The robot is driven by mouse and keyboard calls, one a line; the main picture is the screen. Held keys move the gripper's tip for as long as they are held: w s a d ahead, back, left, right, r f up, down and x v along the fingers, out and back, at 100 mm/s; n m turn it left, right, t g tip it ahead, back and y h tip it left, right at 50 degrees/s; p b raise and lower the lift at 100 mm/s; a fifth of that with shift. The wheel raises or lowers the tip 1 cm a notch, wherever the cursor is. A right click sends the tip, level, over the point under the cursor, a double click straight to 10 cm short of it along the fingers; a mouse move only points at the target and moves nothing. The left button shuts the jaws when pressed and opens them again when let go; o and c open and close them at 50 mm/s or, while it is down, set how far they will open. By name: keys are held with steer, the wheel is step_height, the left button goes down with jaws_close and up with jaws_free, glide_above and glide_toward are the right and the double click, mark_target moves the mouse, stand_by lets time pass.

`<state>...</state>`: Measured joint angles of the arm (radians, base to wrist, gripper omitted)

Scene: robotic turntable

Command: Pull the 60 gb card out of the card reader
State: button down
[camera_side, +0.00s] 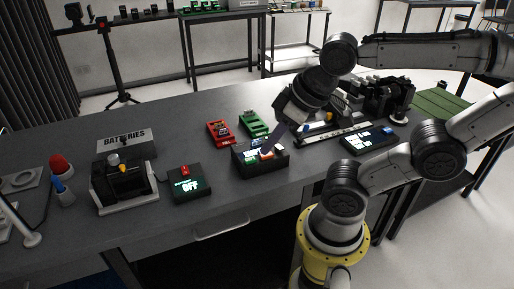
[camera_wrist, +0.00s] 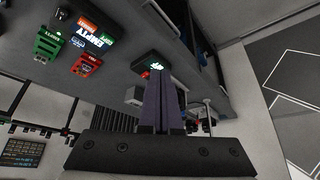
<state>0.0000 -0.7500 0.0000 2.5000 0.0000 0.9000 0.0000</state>
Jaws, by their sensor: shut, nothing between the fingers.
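The card reader, a dark box (camera_side: 245,166), stands near the table's front edge in the side view. In the wrist view the card reader (camera_wrist: 103,40) is at the upper left, with a lit screen and blue and red parts. My gripper (camera_side: 266,150) overlaps the reader in the side view. In the wrist view my gripper (camera_wrist: 160,76) is shut and empty, its fingers apart from the reader, which lies off to their left.
A red tray (camera_side: 218,133) and a green tray (camera_side: 254,123) sit behind the reader. A black box with a red switch and a lit "OFF" sign (camera_side: 187,184) stands to its left. A battery holder (camera_side: 124,185) is further left. A dark device (camera_side: 368,140) lies to the right.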

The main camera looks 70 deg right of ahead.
steer(key=c, duration=1.2)
jaws_free()
steer(key=shift+c, duration=0.2)
steer(key=shift+o, duration=1.2)
steer(key=shift+n, duration=0.6)
steer(key=shift+o, duration=0.6)
steer(key=shift+r+n, duration=0.35)
steer(key=shift+n, duration=0.35)
steer(key=w+d+r+n+g, duration=0.1)
steer(key=w+d+r+n, duration=0.1)
steer(key=w+r+n, duration=0.25)
steer(key=n+g, duration=0.2)
steer(key=g, duration=0.3)
glide_above(256, 140)
step_height(256, 140, down, 8)
step_height(256, 140, down, 13)
steer(key=shift+d, duration=0.15)
